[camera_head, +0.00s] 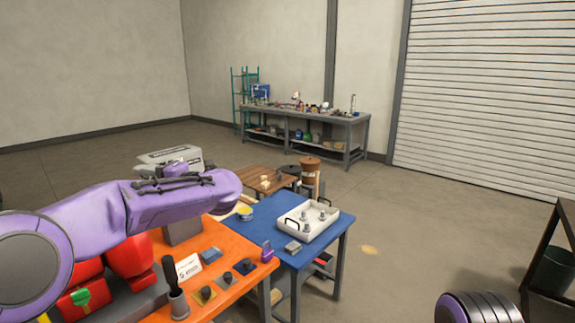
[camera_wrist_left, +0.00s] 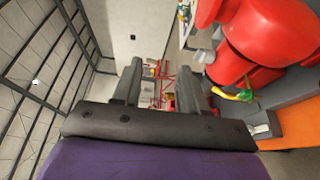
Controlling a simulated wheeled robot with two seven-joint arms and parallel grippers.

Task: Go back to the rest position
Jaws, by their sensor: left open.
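My left arm (camera_head: 130,210), purple, comes in from the left of the head view and passes over the orange bench. My left gripper's two dark fingers (camera_wrist_left: 158,80) show in the left wrist view, spread apart with nothing between them. In the head view I cannot make out its fingers clearly. Part of my right arm (camera_head: 478,308) shows at the bottom right of the head view, and its gripper is out of the picture.
The orange bench (camera_head: 225,262) carries red equipment (camera_head: 128,257) and a purple padlock (camera_head: 267,251). A blue table (camera_head: 272,213) with a white tray (camera_head: 307,217) adjoins it. A dark stand (camera_head: 560,250) is at the right. Floor between is mostly free.

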